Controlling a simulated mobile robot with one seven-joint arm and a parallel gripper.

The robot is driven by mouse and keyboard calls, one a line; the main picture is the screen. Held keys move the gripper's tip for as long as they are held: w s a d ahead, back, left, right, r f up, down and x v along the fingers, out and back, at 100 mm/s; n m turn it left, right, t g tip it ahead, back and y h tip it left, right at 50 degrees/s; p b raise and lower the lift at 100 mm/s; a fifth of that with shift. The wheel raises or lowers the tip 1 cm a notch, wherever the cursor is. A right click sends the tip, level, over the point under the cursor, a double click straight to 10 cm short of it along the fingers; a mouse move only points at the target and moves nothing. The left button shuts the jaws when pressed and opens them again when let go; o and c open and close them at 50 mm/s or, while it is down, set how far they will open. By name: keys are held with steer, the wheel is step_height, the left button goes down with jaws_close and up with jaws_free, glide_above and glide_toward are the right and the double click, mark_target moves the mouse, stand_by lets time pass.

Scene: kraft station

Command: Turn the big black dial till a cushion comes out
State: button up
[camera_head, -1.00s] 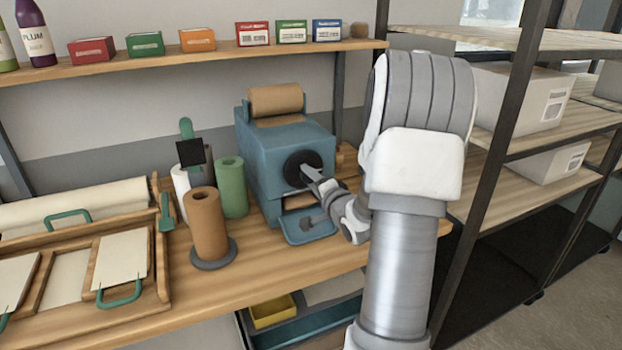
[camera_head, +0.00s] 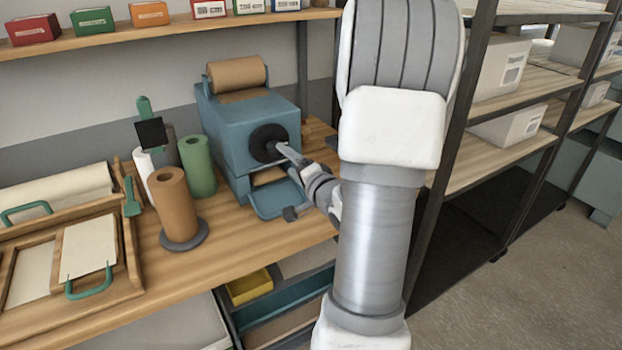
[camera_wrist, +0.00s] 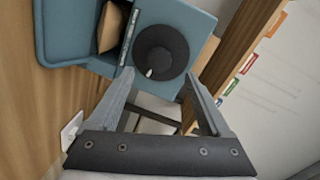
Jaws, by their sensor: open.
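The blue machine (camera_head: 240,130) stands on the wooden bench with a roll of brown paper (camera_head: 236,72) on top. Its big black dial (camera_head: 268,142) is on the side facing my arm. In the wrist view the dial (camera_wrist: 160,52) shows whole, with a small white mark near its lower edge. My gripper (camera_wrist: 160,90) is open, its two fingers apart, with the dial ahead between and beyond the tips. In the head view my gripper (camera_head: 283,152) is close to the dial; contact cannot be told. Brown paper (camera_wrist: 112,27) shows in the machine's opening. A blue tray (camera_head: 277,199) sits below it.
A brown roll (camera_head: 175,205) on a round base and a green roll (camera_head: 198,166) stand left of the machine. Wooden trays with sheets (camera_head: 85,247) lie further left. A metal-framed shelf (camera_head: 470,130) with white boxes stands right of my arm.

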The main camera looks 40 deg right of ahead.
steer(key=b+v, duration=0.4)
steer(key=v, duration=0.4)
steer(key=shift+s+f+b, duration=0.15)
steer(key=shift+f+b, duration=0.05)
steer(key=shift+b, duration=0.2)
steer(key=b+v, duration=0.2)
steer(key=b, duration=0.4)
steer(key=shift+s+r, duration=0.1)
steer(key=shift+r, duration=0.15)
steer(key=shift+s+r, duration=0.1)
